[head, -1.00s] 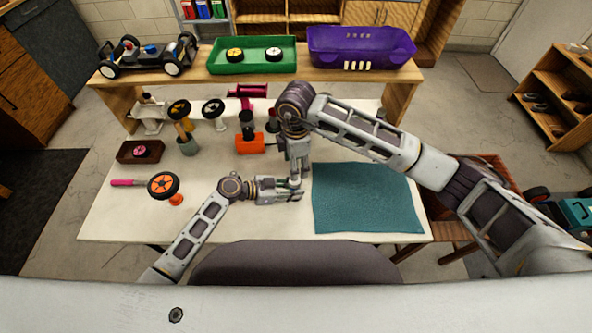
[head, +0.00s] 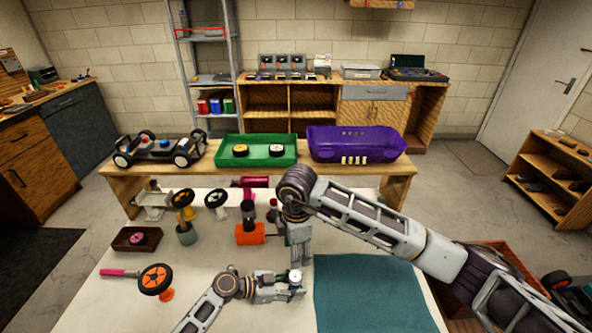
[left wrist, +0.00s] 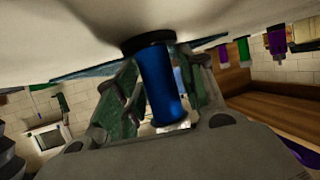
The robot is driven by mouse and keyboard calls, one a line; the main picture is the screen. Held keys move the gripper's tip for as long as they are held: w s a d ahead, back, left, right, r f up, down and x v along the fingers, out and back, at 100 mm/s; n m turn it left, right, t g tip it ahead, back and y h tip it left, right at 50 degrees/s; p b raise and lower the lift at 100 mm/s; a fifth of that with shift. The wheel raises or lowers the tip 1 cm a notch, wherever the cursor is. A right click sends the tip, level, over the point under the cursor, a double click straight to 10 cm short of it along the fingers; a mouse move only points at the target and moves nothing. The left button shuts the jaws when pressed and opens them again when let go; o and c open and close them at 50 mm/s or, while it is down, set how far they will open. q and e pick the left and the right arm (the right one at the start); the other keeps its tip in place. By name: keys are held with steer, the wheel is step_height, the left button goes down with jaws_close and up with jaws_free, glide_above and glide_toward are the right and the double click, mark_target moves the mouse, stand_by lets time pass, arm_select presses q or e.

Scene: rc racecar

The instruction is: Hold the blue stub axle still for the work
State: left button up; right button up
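The blue stub axle (left wrist: 162,85) shows in the left wrist view as a blue cylinder with a dark collar at one end. It stands between the two green-padded fingers of my left gripper (left wrist: 160,100), which looks shut on it. In the head view my left gripper (head: 290,286) is low over the white table. A small white round piece (head: 296,276) shows at its fingertips; the blue body is hidden there. My right gripper (head: 300,262) points down just above this piece. Whether its fingers are open or shut is unclear.
A teal mat (head: 368,292) lies right of the grippers. An orange block (head: 250,234), an orange wheel (head: 155,279) and a brown tray (head: 136,238) stand to the left. A shelf behind holds a car chassis (head: 160,148), a green tray (head: 230,162) and a purple bin (head: 355,142).

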arm_select(q)
steer(key=shift+o, duration=0.4)
steer(key=shift+v, duration=6)
steer(key=shift+s+f, duration=0.1)
steer(key=shift+s, duration=0.1)
